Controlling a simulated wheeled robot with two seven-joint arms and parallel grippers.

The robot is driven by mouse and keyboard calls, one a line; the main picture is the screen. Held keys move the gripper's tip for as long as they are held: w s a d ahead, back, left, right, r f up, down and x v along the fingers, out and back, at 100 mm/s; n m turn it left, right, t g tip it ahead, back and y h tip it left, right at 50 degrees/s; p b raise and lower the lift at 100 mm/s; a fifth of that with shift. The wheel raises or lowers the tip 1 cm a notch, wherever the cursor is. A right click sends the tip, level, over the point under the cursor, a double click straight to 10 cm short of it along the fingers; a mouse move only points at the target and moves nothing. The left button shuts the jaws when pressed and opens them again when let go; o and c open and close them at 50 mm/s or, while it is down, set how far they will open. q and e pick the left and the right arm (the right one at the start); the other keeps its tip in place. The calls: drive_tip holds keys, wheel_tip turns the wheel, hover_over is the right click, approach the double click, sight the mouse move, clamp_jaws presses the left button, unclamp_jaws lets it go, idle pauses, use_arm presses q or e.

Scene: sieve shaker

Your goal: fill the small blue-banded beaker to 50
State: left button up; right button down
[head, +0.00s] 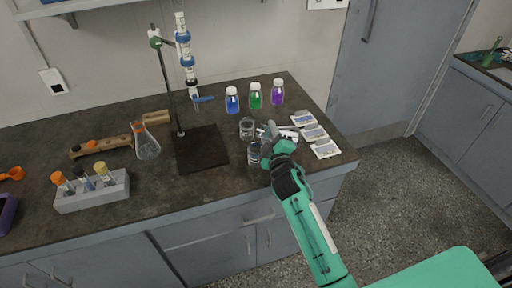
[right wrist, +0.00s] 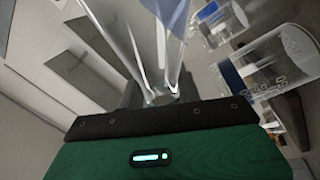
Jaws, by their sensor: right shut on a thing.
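Two clear glass beakers stand near the front right of the bench in the head view, one farther back (head: 247,127) and one nearer the front edge (head: 254,154). Their bands are too small to tell apart there. In the right wrist view, a clear beaker with a blue patch and printed marks (right wrist: 268,75) is at the right, outside the jaws. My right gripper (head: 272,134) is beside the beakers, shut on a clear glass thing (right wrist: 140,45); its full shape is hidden. My left gripper is not in view.
Blue (head: 232,101), green (head: 255,97) and purple (head: 277,94) bottles stand behind. A stand (head: 168,85) with a blue-clipped column, a flask (head: 147,146) and a tube rack (head: 92,193) are to the left. The front middle is clear.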

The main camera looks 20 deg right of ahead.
drive_tip(key=shift+a+r+n, duration=0.1)
drive_tip(key=shift+r+n, duration=0.15)
drive_tip(key=shift+n, duration=1.15)
idle(2.2)
drive_tip(key=shift+a+r+n+y+p, duration=0.1)
drive_tip(key=shift+r+n+y+p, duration=0.3)
drive_tip(key=shift+n, duration=0.5)
idle(1.6)
drive_tip(key=shift+a+f+n, duration=0.15)
drive_tip(key=shift+f+n, duration=0.35)
drive_tip(key=shift+n, duration=0.3)
idle(1.1)
